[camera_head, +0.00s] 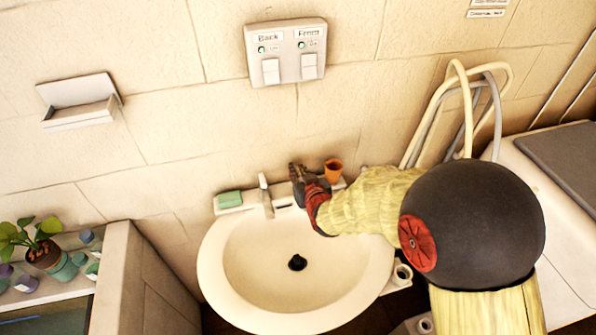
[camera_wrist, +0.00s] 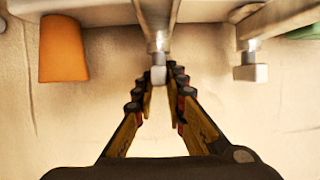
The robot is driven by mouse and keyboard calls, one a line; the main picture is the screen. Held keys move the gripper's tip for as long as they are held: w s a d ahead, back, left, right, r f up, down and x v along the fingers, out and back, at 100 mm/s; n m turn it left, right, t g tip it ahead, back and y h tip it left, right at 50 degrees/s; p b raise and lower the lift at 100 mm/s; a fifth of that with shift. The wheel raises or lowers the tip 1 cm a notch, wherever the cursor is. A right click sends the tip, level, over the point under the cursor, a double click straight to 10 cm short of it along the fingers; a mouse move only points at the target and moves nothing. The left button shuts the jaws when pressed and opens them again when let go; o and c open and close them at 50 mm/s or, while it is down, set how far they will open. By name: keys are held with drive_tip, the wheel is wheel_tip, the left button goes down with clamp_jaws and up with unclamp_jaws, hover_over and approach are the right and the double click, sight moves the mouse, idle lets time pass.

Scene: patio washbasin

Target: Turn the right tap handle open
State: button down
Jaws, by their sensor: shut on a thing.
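The white washbasin (camera_head: 235,262) stands against the tiled wall, with a dark drain in its bowl. The left tap (camera_head: 265,195) shows on its back ledge; it also shows at the right of the wrist view (camera_wrist: 250,72). My gripper (camera_head: 298,180) is at the right tap, which it and my arm hide in the head view. In the wrist view the right tap handle (camera_wrist: 158,74) sits between the fingertips of my gripper (camera_wrist: 160,84), which is shut on it. The fingers lie on both sides of its pale end.
An orange cup (camera_head: 333,170) stands on the ledge close to the right of my gripper; it also shows in the wrist view (camera_wrist: 63,48). A green soap (camera_head: 230,199) lies at the ledge's left end. A switch panel (camera_head: 287,52) is on the wall above.

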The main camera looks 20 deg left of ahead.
drive_tip(key=shift+d+n+g, duration=0.1)
drive_tip(key=shift+n+g, duration=0.2)
drive_tip(key=shift+n+g+y, duration=0.3)
drive_tip(key=shift+n+y, duration=0.2)
drive_tip(key=shift+y, duration=0.2)
drive_tip(key=shift+w+d+r+n+g+y+p, duration=0.1)
drive_tip(key=shift+n+g+y+p, duration=0.7)
drive_tip(key=shift+p, duration=0.4)
drive_tip(key=n+g+y+p, duration=0.1)
drive_tip(key=n+g+p, duration=0.1)
drive_tip(key=p, duration=0.1)
drive_tip(key=n+g+y+p, duration=0.1)
drive_tip(key=n+p, duration=0.1)
drive_tip(key=p, duration=0.1)
drive_tip(key=shift+w+r+g, duration=0.1)
drive_tip(key=shift+r+g, duration=0.1)
drive_tip(key=shift+g, duration=0.2)
drive_tip(key=n+g+y+p, duration=0.1)
drive_tip(key=n+g+p, duration=0.1)
drive_tip(key=g+p, duration=0.1)
drive_tip(key=shift+f+n+p, duration=0.1)
drive_tip(key=shift+n+p, duration=0.3)
drive_tip(key=n+g+p, duration=0.2)
drive_tip(key=n+g, duration=0.1)
drive_tip(key=g, duration=0.1)
drive_tip(key=shift+f, duration=0.15)
drive_tip(key=shift+n+g+h, duration=0.4)
drive_tip(key=shift+n+g, duration=1.1)
drive_tip(key=shift+g, duration=0.1)
